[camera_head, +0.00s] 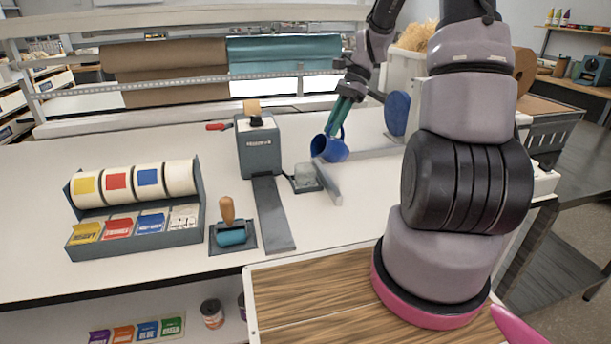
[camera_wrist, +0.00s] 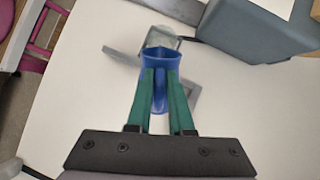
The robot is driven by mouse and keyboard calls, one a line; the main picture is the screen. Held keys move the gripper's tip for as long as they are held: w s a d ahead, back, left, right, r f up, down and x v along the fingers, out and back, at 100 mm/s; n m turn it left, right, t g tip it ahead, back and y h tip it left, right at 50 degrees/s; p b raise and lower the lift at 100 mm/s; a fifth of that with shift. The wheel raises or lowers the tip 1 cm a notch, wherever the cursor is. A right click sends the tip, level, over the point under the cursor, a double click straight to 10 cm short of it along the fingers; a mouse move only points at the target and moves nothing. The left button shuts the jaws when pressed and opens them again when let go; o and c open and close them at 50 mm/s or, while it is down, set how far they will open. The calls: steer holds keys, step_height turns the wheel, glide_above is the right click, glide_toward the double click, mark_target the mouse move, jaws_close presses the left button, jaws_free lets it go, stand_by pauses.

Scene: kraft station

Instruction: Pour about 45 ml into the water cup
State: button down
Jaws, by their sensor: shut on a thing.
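My gripper (camera_head: 341,118), with green fingers, is shut on the handle of a blue jug (camera_head: 333,152). The jug is held above the table and tilted, its mouth facing left toward a clear cup. That clear cup (camera_head: 305,174), which looks like the water cup, stands on a small grey device with a dark base, just below and left of the jug. In the wrist view, the jug (camera_wrist: 160,62) is between the green fingers (camera_wrist: 160,90), and the clear cup (camera_wrist: 162,38) shows just beyond its rim, partly hidden by it. I cannot make out any stream or the water level.
A grey dispenser (camera_head: 259,150) stands left of the cup, with a grey strip (camera_head: 272,215) running forward. A flat grey bar (camera_head: 327,184) is right of the cup. A blue disc (camera_head: 397,113) stands behind right. A roll rack (camera_head: 135,225) and wooden-handled stamp (camera_head: 228,211) are at left.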

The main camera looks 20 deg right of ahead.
steer(key=shift+s+a+r+h+p, duration=0.1)
steer(key=shift+a+r+h+p, duration=0.1)
steer(key=shift+a+h+p, duration=0.1)
steer(key=shift+p, duration=0.7)
steer(key=shift+s+a+r+h+p, duration=0.15)
steer(key=shift+a+r+h+p, duration=0.25)
steer(key=shift+p, duration=0.55)
steer(key=shift+s+a+r+t+h, duration=0.1)
steer(key=shift+a+t+h, duration=0.2)
steer(key=shift+t+h, duration=0.15)
steer(key=shift+s+a+f+h, duration=0.15)
steer(key=shift+a+f+h, duration=0.05)
steer(key=shift+a+h, duration=0.2)
stand_by(0.6)
steer(key=d+y, duration=0.1)
steer(key=w+d+f+g+y, duration=0.1)
steer(key=d+y, duration=0.1)
steer(key=y, duration=0.1)
steer(key=shift+w+d+f, duration=0.15)
steer(key=shift+f, duration=0.2)
steer(key=shift+g+y, duration=0.25)
steer(key=shift+y, duration=0.1)
steer(key=shift+d+f+y+b, duration=0.25)
steer(key=shift+d+y+b, duration=0.15)
steer(key=shift+y+b, duration=0.15)
steer(key=shift+w+d+g+y+b, duration=0.2)
steer(key=shift+d+g+y+b, duration=0.15)
steer(key=shift+y, duration=0.2)
